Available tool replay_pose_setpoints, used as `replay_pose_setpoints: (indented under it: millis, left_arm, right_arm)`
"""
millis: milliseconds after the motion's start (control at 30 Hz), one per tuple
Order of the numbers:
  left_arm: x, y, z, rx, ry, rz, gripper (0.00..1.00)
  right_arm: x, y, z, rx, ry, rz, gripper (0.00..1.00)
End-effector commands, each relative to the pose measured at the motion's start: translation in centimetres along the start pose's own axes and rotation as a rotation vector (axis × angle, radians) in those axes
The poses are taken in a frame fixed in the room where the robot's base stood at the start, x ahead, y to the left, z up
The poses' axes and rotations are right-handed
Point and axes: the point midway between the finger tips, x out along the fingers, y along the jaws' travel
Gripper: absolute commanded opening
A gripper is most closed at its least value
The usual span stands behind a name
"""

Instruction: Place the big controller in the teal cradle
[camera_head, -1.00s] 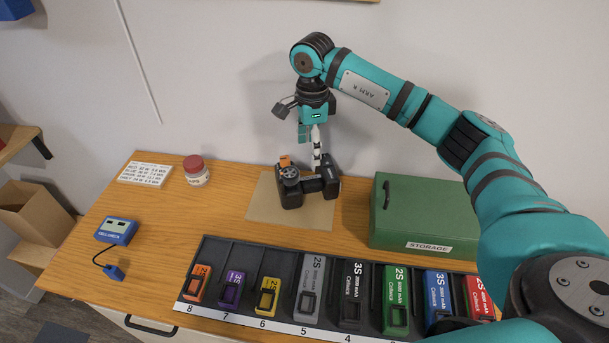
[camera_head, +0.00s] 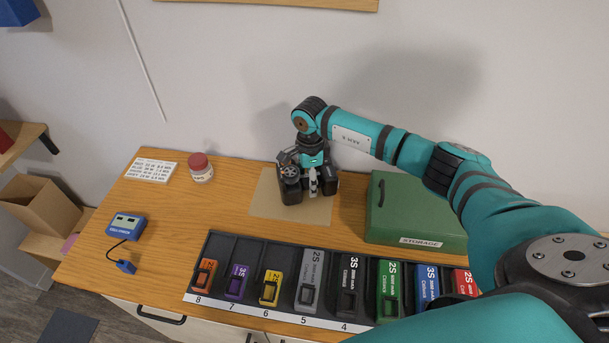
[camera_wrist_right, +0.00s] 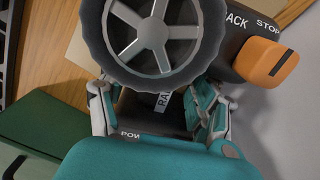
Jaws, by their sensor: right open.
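The big controller (camera_head: 291,189) is black, with a wheel on top, and stands on a tan mat (camera_head: 262,209) near the wall. In the right wrist view the controller's wheel (camera_wrist_right: 165,35) fills the top, with an orange knob (camera_wrist_right: 266,64) marked STOP beside it. My right gripper (camera_head: 314,185) is right over the controller, pointing down. In the right wrist view my right gripper (camera_wrist_right: 160,98) is open, its fingers on either side of a dark part of the controller; contact cannot be told. No teal cradle shows. My left gripper is out of view.
A dark tray (camera_head: 219,247) with several coloured battery packs lies along the front. A green storage box (camera_head: 418,207) stands right of the mat. A red-lidded jar (camera_head: 201,170), a label card (camera_head: 151,169) and a blue meter (camera_head: 126,226) are left. Wood between them is clear.

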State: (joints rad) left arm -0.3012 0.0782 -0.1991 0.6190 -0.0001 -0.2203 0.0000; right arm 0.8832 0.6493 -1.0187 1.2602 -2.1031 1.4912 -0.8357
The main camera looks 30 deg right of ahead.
Motion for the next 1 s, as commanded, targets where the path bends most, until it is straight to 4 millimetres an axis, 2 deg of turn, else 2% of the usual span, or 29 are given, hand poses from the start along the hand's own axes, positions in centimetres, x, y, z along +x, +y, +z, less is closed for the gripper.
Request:
replay_pose_setpoints:
  millis: [133,633,1000]
  left_arm:
    - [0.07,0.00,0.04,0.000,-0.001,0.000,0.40]
    - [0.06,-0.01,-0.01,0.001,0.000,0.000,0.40]
    - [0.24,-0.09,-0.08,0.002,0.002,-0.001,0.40]
  right_arm:
    - [0.03,0.00,0.01,0.000,0.000,0.000,0.65]
    - [-0.03,-0.01,0.00,0.000,-0.001,0.000,0.00]
    - [-0.28,-0.10,0.03,0.000,-0.002,-0.003,0.00]
